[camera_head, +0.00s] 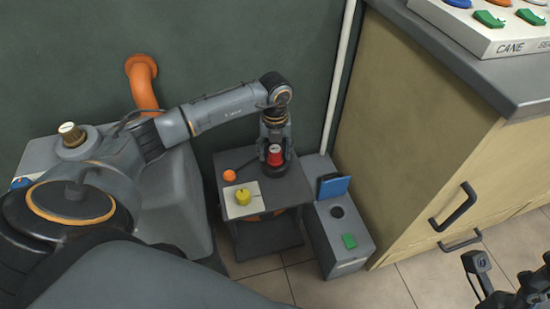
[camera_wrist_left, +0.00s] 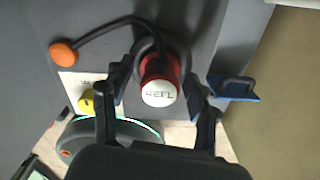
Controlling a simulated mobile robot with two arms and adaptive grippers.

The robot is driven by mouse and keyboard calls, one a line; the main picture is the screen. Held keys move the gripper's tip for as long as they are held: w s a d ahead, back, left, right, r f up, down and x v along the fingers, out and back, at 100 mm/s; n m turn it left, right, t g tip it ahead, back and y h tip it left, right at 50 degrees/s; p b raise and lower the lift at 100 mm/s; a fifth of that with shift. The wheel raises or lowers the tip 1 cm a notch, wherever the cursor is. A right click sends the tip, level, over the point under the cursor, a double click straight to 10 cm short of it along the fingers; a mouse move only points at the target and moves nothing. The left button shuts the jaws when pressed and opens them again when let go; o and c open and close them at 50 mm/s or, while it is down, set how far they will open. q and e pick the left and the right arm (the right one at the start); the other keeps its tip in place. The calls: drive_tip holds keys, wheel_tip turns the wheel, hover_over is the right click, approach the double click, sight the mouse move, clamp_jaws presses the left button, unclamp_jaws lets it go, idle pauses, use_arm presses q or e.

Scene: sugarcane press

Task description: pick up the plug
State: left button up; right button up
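The plug is a red body with a white end lettered "REEL" (camera_wrist_left: 160,92). It stands at the back right of a small grey stand's top (camera_head: 258,168), and its red side shows in the head view (camera_head: 275,158). A dark ring surrounds its far end in the left wrist view. My left gripper (camera_wrist_left: 159,88) is over the plug, with one finger on each side of it. The fingers look spread, with a visible gap on the left side. My right gripper (camera_head: 508,285) is at the bottom right of the head view, far from the plug, fingers apart and empty.
A black cable runs from an orange ball (camera_head: 229,175) towards the plug. A yellow knob (camera_head: 243,195) sits on a pale plate beside it. A grey box with a blue flap (camera_head: 333,187) and green button (camera_head: 349,241) stands right of the stand. A cabinet (camera_head: 425,130) closes the right side.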

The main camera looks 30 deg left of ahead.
use_arm(q)
drive_tip(key=c, duration=1.1)
drive_tip(key=shift+o, duration=0.2)
